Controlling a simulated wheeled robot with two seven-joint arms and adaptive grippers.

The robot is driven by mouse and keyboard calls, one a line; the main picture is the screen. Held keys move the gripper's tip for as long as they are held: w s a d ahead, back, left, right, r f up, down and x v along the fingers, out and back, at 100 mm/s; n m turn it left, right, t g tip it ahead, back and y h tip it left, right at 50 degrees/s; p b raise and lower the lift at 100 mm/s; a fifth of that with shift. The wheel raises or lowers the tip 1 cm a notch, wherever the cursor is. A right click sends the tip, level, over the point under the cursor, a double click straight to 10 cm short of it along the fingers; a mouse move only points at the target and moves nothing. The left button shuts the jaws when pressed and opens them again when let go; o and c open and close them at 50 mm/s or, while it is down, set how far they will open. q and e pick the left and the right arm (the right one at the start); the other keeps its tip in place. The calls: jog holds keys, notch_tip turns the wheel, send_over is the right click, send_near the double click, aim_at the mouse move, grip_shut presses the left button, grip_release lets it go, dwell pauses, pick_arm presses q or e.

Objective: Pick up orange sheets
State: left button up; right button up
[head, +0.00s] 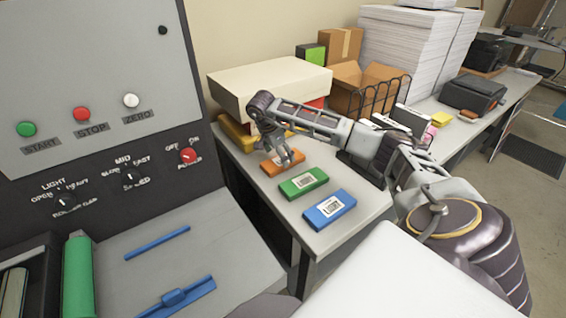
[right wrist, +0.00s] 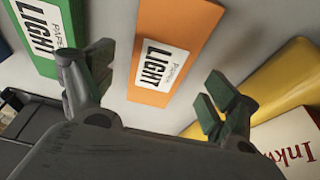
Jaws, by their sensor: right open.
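The orange sheets pack (head: 283,163) lies flat on the table, the farthest of a row of three packs, with a white label. My right gripper (head: 287,160) is over it, coming in from the right, and partly covers it. In the right wrist view the orange pack (right wrist: 178,38) lies between and beyond the two spread fingers (right wrist: 155,90), with its "PAPER LIGHT" label facing up. The fingers are open and appear apart from it. My left gripper is not in the head view.
A green pack (head: 303,183) and a blue pack (head: 329,209) lie nearer on the table. A yellow item (head: 236,133) and a large cream box (head: 262,86) stand behind. A brown carton (head: 362,85) and paper stacks (head: 408,58) are farther right. The control panel (head: 95,75) is at left.

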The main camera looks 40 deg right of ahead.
jog(key=shift+s+d+f, duration=0.1)
jog(key=shift+d+f, duration=0.2)
jog(key=shift+f, duration=0.15)
jog(key=shift+x, duration=0.8)
jog(key=shift+f, duration=0.3)
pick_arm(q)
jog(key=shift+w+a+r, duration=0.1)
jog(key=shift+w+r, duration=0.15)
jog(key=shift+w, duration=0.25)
pick_arm(e)
jog(key=c, duration=1.3)
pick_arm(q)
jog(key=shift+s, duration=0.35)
